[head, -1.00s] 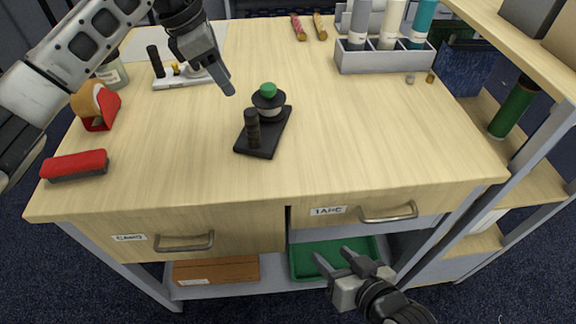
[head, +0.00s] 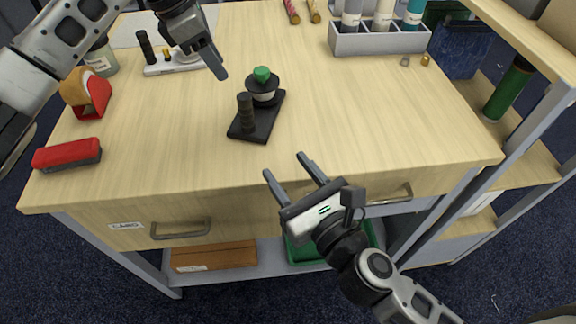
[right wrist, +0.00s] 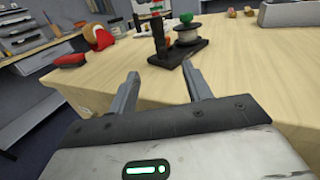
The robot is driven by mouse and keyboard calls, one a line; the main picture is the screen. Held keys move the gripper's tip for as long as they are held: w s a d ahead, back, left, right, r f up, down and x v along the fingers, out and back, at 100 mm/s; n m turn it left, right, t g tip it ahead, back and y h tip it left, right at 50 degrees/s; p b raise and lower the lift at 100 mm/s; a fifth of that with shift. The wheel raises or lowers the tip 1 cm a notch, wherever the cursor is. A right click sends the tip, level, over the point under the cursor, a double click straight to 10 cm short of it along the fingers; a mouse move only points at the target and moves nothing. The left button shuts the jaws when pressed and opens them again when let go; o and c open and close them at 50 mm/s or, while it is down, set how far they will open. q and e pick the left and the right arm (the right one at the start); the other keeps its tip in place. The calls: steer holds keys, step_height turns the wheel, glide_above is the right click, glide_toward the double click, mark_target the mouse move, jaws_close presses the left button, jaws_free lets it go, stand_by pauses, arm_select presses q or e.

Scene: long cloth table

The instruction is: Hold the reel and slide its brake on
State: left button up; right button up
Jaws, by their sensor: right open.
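The reel stands upright on the table, a dark spool with a green knob (head: 262,76) on top. It sits on a black base plate (head: 268,120) with a short black post (head: 245,110) at the near end. The reel also shows in the right wrist view (right wrist: 188,34), beyond the fingertips. My right gripper (head: 285,164) is open and empty at the table's front edge, nearer than the base and apart from it. My left gripper (head: 222,74) is up and left of the reel, touching nothing that I can see; its finger opening is not clear. I cannot make out the brake's position.
A white-based device (head: 172,68) with a black post is partly behind my left gripper. A red-and-black brush-like block (head: 67,154) and a tape dispenser (head: 88,92) are at left. A grey bottle rack (head: 380,42) stands at back right. The table right of the reel is clear.

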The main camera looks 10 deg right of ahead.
mark_target(250, 120)
steer(key=x, duration=1.6)
steer(key=shift+c, duration=0.3)
